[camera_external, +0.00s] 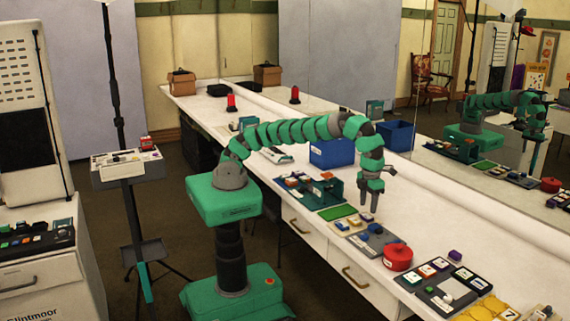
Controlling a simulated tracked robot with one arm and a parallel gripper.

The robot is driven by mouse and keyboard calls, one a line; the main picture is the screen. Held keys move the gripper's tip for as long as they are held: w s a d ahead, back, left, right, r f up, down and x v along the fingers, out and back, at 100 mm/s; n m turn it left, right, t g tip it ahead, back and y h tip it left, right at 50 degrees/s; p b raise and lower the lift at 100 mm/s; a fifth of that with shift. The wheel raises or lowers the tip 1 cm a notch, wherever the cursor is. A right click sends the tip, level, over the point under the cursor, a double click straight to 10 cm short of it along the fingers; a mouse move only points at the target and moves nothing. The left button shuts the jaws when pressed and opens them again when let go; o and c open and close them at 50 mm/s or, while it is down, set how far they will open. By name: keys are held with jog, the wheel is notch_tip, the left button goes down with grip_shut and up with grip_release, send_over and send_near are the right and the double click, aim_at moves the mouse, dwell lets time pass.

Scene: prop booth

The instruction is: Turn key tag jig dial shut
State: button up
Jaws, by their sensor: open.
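My gripper (369,207) points down over the long white counter, with its fingers apart and nothing seen between them. Just below it is a pale board with small tags (353,222) beside a grey-blue plate with a round dark knob (376,229). This may be the key tag jig and its dial, but the view is too small to be sure. A round red lidded thing (398,258) stands in front of the plate, to its right. I cannot tell how the dial is turned, or whether the fingertips touch anything.
A green mat (338,212) and a green open box with small blocks (322,192) lie left of the gripper. A blue bin (330,152) stands behind. A dark tray with cards (446,282) is at the front right. The mirror behind (500,150) repeats the scene.

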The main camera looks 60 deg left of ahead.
aim_at(365, 234)
notch_tip(365, 234, down, 13)
jog(key=shift+b, duration=0.4)
jog(key=c, duration=1)
